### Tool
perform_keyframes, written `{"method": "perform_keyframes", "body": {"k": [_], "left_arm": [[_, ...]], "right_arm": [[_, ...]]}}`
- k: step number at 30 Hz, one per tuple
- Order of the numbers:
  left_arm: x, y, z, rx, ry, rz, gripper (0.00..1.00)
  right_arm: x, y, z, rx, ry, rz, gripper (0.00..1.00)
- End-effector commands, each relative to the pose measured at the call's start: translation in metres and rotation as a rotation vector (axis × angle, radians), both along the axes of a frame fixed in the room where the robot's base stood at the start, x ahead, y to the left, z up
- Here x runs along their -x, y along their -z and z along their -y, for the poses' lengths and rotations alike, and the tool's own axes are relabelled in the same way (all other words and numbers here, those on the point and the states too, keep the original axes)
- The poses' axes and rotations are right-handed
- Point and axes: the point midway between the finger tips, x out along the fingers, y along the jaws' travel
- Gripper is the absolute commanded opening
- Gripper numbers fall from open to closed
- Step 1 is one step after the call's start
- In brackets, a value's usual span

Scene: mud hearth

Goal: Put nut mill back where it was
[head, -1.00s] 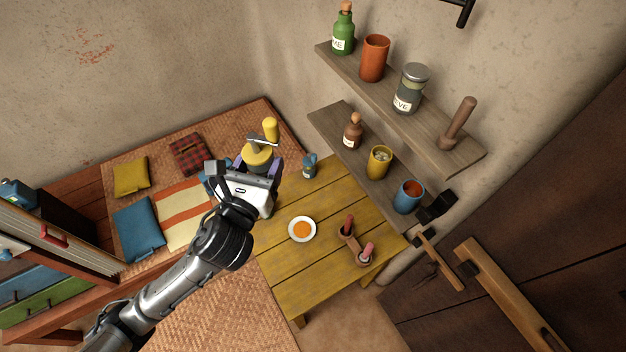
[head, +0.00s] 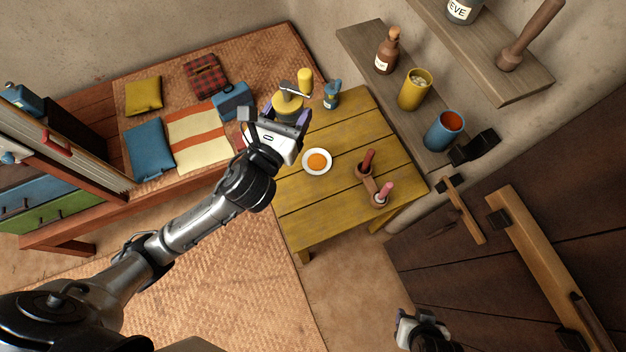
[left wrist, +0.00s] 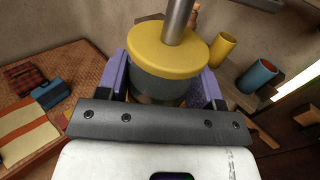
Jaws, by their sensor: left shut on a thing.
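The nut mill has a yellow lid, a grey body and a metal crank with a yellow knob. In the head view the nut mill (head: 287,104) is at the far left corner of the yellow table (head: 340,208). My left gripper (head: 291,118) is shut on it, and it looks upright. In the left wrist view the nut mill's lid (left wrist: 168,50) shows between my purple fingers. Whether its base touches the table is hidden by my gripper. My right gripper (head: 408,325) shows only in part at the bottom edge of the head view, and its fingertips are unclear.
A shelf with a brown bottle (head: 387,52), yellow cup (head: 415,90) and blue cup (head: 444,130) overhangs the right side.

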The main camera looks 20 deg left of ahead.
Motion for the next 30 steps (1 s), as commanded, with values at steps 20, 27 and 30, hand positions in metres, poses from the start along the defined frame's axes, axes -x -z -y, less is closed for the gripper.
{"method": "perform_keyframes", "body": {"k": [20, 27, 30], "left_arm": [[0.040, 0.239, 0.091, -0.008, 0.097, -0.001, 0.34], [0.057, 0.306, 0.128, -0.011, 0.109, 0.001, 0.34], [0.064, 0.327, 0.143, -0.013, 0.107, 0.001, 0.34]], "right_arm": [[0.000, 0.187, -0.002, -0.008, 0.005, 0.001, 0.50], [0.000, 0.247, -0.001, -0.003, 0.001, 0.001, 0.50], [0.000, 0.268, 0.000, 0.001, -0.001, 0.001, 0.50]]}}
